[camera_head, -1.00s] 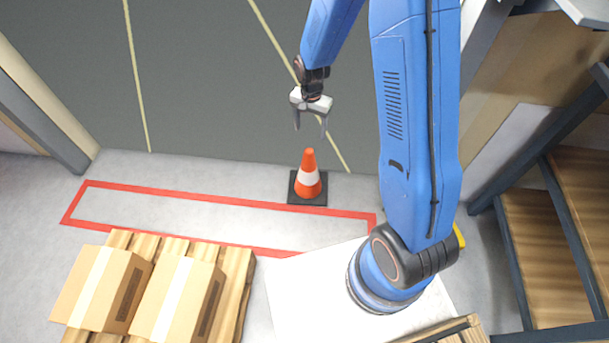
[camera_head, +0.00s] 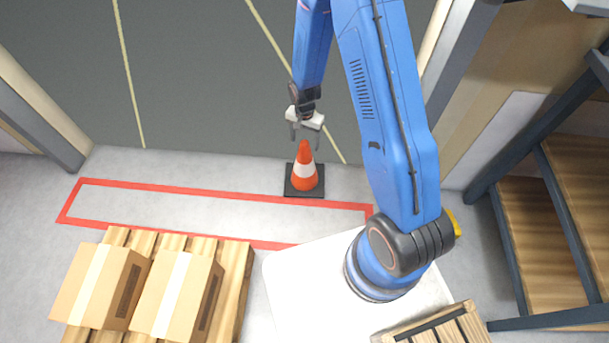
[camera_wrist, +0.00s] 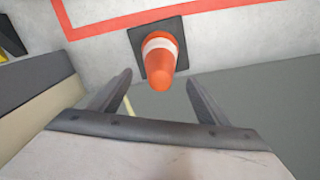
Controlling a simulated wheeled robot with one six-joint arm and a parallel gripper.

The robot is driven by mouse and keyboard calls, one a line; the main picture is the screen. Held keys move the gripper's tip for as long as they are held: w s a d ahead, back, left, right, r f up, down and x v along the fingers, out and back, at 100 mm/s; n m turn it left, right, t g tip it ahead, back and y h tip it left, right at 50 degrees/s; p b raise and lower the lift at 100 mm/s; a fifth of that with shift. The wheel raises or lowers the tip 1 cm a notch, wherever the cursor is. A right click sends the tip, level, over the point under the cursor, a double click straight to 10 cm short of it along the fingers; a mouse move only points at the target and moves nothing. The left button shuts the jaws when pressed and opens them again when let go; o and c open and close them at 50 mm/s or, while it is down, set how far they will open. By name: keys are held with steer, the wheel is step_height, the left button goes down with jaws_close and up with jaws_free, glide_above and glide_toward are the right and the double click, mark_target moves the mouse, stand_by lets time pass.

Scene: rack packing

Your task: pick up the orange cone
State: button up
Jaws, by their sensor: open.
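The orange cone (camera_head: 304,172) has a white band and a black square base. It stands upright on the pale floor by the edge of the dark floor area. My gripper (camera_head: 304,141) is open and empty, pointing down just above the cone's tip. In the wrist view the cone (camera_wrist: 161,69) appears ahead of the open fingers (camera_wrist: 158,83), with its tip toward the gap between them. The cone is not gripped. Whether a finger touches the tip cannot be told.
Cardboard boxes (camera_head: 178,294) sit on a wooden pallet (camera_head: 236,285) at lower left. Shelving (camera_head: 540,215) stands at the right. The dark floor (camera_head: 200,80) behind the cone is clear.

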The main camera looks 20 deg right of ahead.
mark_target(304, 149)
steer(key=shift+f, duration=2.9)
jaws_close()
